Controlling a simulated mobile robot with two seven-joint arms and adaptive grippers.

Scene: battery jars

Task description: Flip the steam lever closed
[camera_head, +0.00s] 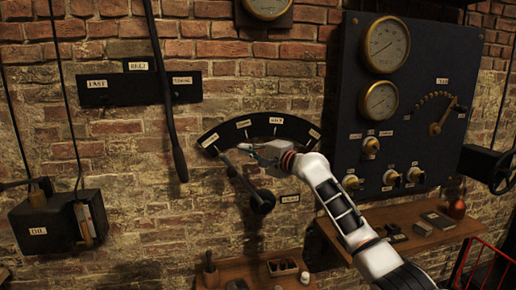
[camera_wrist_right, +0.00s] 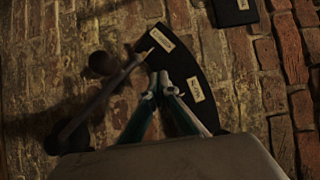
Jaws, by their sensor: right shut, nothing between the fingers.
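A dark lever (camera_head: 240,178) pivots on a round hub (camera_head: 262,201) on the brick wall, below a black arc-shaped plate (camera_head: 258,125) with several small white labels. I take it for the steam lever; I cannot read the labels surely. Its arm points up and left toward the plate's left end. My right gripper (camera_head: 246,148) is shut and empty in front of the plate, just right of the lever's upper end. In the right wrist view the shut fingertips (camera_wrist_right: 160,78) are close to the end of the dark lever bar (camera_wrist_right: 95,105); I cannot tell whether they touch. My left gripper is not in view.
A long rod lever (camera_head: 168,100) hangs to the left of the arc plate. A dark gauge panel (camera_head: 350,95) with dials and knobs is at the right. A wooden shelf (camera_head: 235,268) with small items is below. A black box (camera_head: 58,225) is on the left wall.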

